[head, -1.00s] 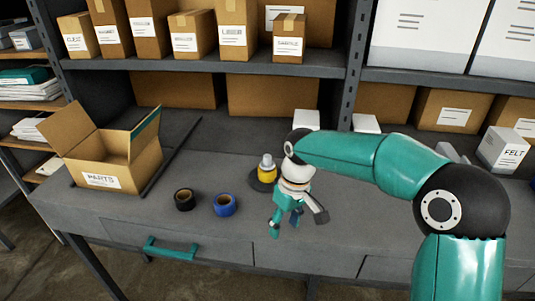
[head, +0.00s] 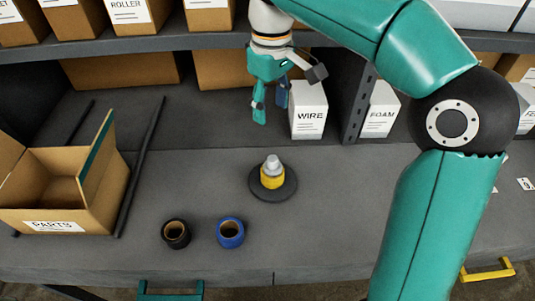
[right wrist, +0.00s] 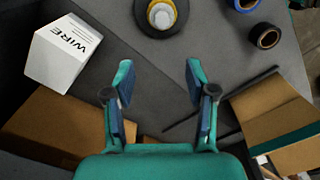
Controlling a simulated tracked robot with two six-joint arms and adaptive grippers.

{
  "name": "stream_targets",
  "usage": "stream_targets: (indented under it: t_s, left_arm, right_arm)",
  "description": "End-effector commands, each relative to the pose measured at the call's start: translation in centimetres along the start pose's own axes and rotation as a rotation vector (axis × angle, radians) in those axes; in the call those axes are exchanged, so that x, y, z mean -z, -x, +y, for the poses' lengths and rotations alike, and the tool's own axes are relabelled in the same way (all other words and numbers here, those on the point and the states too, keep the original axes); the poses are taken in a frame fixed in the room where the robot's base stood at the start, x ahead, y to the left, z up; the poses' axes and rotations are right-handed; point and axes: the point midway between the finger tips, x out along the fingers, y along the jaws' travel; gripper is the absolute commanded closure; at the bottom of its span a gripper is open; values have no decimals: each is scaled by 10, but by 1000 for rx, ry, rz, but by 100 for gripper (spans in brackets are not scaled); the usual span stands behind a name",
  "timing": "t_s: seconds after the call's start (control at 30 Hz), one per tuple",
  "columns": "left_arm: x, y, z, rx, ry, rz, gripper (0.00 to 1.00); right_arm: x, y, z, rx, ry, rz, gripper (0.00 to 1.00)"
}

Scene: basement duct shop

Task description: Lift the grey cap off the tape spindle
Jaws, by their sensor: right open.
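The grey cap (head: 272,161) sits on top of the tape spindle, above a yellow tape roll (head: 272,182) on a round dark base (head: 289,190). The spindle stands upright on the grey bench. The right wrist view shows the cap (right wrist: 161,15) at the top edge, beyond the fingertips. My right gripper (head: 288,98) is open and empty, fingers pointing down. In the head view it appears above and behind the spindle, beside the WIRE box and apart from the cap. My left gripper is not in view.
A black tape roll (head: 176,233) and a blue tape roll (head: 230,232) lie left of the spindle. An open PARTS box (head: 100,195) and dark rods (head: 140,165) are further left. The WIRE box (head: 308,112) and a shelf post (head: 357,105) stand behind.

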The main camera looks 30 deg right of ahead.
Motion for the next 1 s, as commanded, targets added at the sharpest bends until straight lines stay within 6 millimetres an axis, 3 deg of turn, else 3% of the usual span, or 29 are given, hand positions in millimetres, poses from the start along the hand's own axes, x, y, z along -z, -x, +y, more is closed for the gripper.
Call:
stream_targets:
  t_s: [0.4, 0.77, 1.0]
  left_arm:
    - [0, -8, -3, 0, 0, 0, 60]
    - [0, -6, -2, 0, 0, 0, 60]
    - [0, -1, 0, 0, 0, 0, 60]
  right_arm:
    - [-11, -85, 8, 2, -29, -4, 44]
    - [-11, -113, 7, 1, -31, -2, 44]
    - [-14, -146, 1, 2, -32, -3, 44]
